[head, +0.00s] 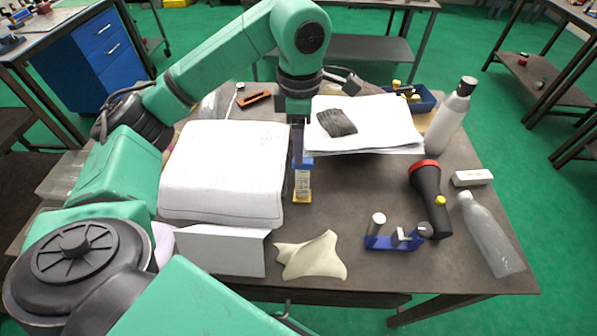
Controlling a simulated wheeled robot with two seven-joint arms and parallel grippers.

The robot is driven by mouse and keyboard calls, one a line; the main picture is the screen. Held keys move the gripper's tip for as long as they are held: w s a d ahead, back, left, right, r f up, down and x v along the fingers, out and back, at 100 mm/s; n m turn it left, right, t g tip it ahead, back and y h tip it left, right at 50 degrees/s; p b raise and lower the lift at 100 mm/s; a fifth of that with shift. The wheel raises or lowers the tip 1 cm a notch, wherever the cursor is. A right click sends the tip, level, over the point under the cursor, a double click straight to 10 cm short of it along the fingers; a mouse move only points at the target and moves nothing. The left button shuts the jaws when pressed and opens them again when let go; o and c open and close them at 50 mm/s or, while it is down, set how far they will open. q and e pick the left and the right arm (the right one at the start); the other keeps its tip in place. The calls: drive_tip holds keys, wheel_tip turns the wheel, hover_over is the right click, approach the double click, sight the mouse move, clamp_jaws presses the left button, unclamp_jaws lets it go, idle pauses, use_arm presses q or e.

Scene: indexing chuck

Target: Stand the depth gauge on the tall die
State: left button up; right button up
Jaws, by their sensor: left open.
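My left gripper (298,150) points down over the middle of the table, between two stacks of paper. It is open. Just below it stands a small upright item with a blue top, a pale label and a yellow foot (302,185); I cannot tell whether they touch. A blue base (392,243) at the front right carries an upright pale-topped cylinder (377,223) at its left and a grey and dark part (408,236) at its right. I cannot tell for sure which of these is the depth gauge or the tall die. My right gripper is not in view.
Paper stacks lie left (225,165) and right (375,125) of the gripper. A cream cloth (312,256) and white card (220,250) lie in front. A flashlight (429,192), clear bottle (490,235), white box (472,178) and spray bottle (450,118) stand or lie right.

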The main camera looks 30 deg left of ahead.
sight(302, 179)
use_arm(q)
drive_tip(key=shift+s+d+f, duration=0.3)
drive_tip(key=shift+f, duration=0.25)
drive_tip(key=shift+s+d+f, duration=0.25)
drive_tip(key=shift+s+f, duration=0.05)
drive_tip(key=shift+f, duration=0.2)
wheel_tip(302, 179, down, 3)
drive_tip(key=shift+w+a+f+p, duration=0.1)
drive_tip(key=shift+w+p, duration=0.05)
drive_tip(key=shift+p, duration=0.55)
drive_tip(key=f+p, duration=0.1)
drive_tip(key=f, duration=0.2)
drive_tip(key=f+p, duration=0.1)
drive_tip(key=f, duration=0.1)
drive_tip(key=shift+w+f+p, duration=0.2)
drive_tip(key=shift+w+p, duration=0.05)
drive_tip(key=shift+p, duration=0.1)
drive_tip(key=shift+f, duration=0.2)
drive_tip(key=shift+c, duration=0.6)
drive_tip(key=shift+f, duration=0.1)
clamp_jaws()
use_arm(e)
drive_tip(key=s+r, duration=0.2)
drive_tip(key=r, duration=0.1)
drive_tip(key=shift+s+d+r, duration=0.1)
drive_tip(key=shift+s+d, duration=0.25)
